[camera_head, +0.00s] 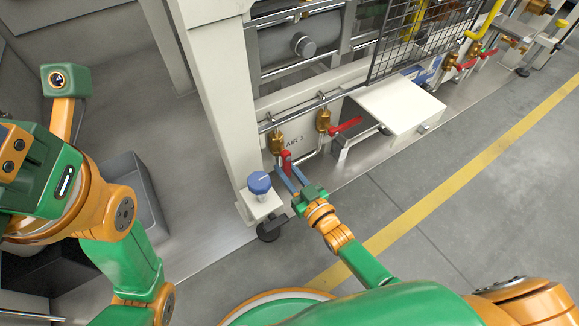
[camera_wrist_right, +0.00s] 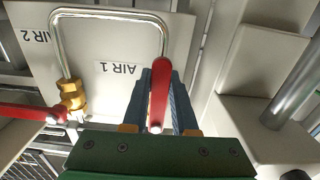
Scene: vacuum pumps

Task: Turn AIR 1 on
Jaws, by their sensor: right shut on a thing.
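The AIR 1 label (camera_head: 295,142) is on a pale panel; it also shows, upside down, in the right wrist view (camera_wrist_right: 118,69). Beside it is a brass valve (camera_head: 276,142) with a red lever handle (camera_head: 286,157) hanging down along the pipe. My right gripper (camera_head: 287,170) is shut on this red handle (camera_wrist_right: 160,92), whose lower part lies between its two blue-grey fingers. In the right wrist view the gripper (camera_wrist_right: 162,88) covers the valve body. My left arm shows at the left, but its fingers are not seen.
A second brass valve (camera_head: 323,120) has a red handle (camera_head: 346,125) turned out to the right. A white shelf (camera_head: 398,104) stands to its right. A blue knob (camera_head: 259,183) on the frame's foot is close left of my right gripper. The floor in front is clear.

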